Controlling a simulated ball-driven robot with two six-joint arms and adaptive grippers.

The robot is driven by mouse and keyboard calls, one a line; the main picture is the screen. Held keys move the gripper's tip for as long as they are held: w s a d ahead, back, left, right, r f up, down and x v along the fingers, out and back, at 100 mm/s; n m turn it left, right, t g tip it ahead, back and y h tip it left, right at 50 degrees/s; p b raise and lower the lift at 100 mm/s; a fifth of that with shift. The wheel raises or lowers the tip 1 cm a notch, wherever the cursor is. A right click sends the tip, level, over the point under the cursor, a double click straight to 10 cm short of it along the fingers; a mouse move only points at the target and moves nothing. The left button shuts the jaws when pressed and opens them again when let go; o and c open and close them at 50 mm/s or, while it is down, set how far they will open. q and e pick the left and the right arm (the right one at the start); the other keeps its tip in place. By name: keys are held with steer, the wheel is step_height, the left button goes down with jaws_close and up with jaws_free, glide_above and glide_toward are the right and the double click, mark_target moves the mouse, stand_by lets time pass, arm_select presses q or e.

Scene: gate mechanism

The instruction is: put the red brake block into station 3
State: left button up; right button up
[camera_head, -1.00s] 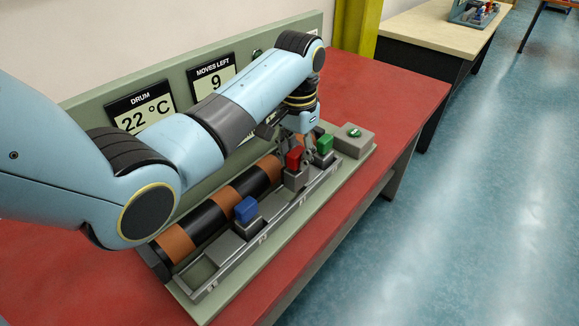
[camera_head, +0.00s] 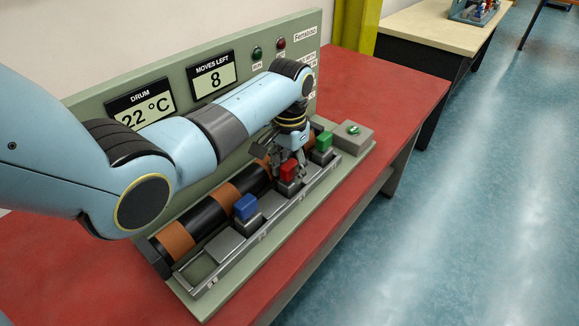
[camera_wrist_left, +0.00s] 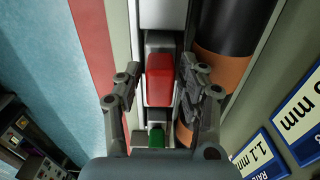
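The red brake block (camera_head: 288,170) sits on its grey carrier in the rail (camera_head: 262,232), between the blue block (camera_head: 246,207) and the green block (camera_head: 323,141). My left gripper (camera_head: 290,163) is down around the red block. In the left wrist view, its fingers (camera_wrist_left: 158,88) stand open on both sides of the red block (camera_wrist_left: 160,80), with a gap at the left finger and the right finger very close. The green block (camera_wrist_left: 156,136) shows between the finger bases. Station numbers are too small to read. My right gripper is not in view.
The black and orange drum (camera_head: 206,214) runs along the rail behind the blocks. A grey box with a green button (camera_head: 353,137) stands at the rail's right end. The "MOVES LEFT" display (camera_head: 213,76) reads 8. An empty recess (camera_head: 200,270) is at the rail's near-left end.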

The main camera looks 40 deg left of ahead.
arm_select(q)
steer(key=shift+o, duration=0.4)
steer(key=shift+r, duration=0.15)
steer(key=shift+r, duration=0.35)
step_height(320, 180, up, 11)
steer(key=shift+r, duration=0.2)
